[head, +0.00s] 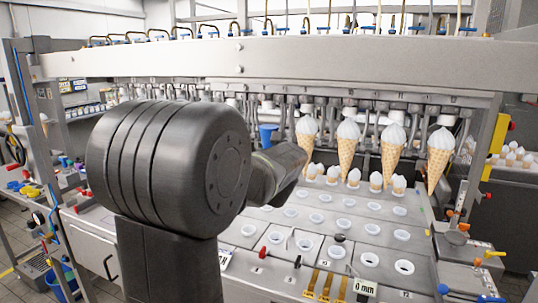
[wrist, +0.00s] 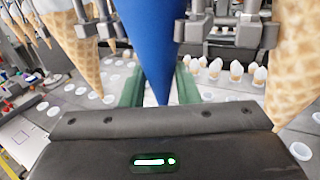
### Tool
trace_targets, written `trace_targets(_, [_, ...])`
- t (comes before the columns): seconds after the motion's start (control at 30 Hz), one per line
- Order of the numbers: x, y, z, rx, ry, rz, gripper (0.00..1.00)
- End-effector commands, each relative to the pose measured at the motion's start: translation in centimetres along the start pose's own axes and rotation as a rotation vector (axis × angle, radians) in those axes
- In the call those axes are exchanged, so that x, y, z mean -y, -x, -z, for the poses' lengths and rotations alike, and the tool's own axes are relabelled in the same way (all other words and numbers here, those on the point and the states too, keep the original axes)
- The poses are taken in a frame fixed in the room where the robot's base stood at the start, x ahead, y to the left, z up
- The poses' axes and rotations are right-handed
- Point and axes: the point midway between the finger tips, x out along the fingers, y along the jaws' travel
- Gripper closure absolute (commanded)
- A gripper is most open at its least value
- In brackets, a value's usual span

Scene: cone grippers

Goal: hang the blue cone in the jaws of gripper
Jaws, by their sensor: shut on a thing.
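The blue cone (wrist: 152,40) points tip down between the two green fingers of my gripper (wrist: 158,80) in the wrist view, and the gripper is shut on it. Its top is cut off there. In the head view the upper part of the blue cone (head: 267,137) shows just above my arm, left of the nearest hanging waffle cone. My arm hides the gripper and the cone's lower part in that view. The machine's metal jaws (wrist: 250,28) hang on both sides of the cone in the wrist view. I cannot tell whether any touch the blue cone.
Several waffle cones with white tops (head: 392,150) hang in a row to the right; one waffle cone (wrist: 292,75) is close on the right in the wrist view. Below is a metal deck (head: 285,225) with white-ringed holes and small cones. A steel beam (head: 270,58) runs above.

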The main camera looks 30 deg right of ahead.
Motion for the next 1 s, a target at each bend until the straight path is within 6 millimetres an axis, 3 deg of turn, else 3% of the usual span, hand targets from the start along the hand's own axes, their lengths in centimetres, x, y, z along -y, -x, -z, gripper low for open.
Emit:
trace_targets(0.53, [0.0,0.0,0.2,0.001,0.0,0.0,0.88])
trace_targets(0.57, [0.0,0.0,0.2,0.001,0.0,0.0,0.66])
trace_targets(0.67, [0.0,0.0,0.2,0.001,0.0,0.0,0.46])
trace_targets(0.87, [0.0,0.0,0.22,0.0,0.0,0.0,0.46])
trace_targets(0.93, [0.01,0.0,0.25,0.0,0.0,0.0,0.34])
trace_targets(1.0, [0.01,0.0,0.25,0.0,0.0,0.0,0.32])
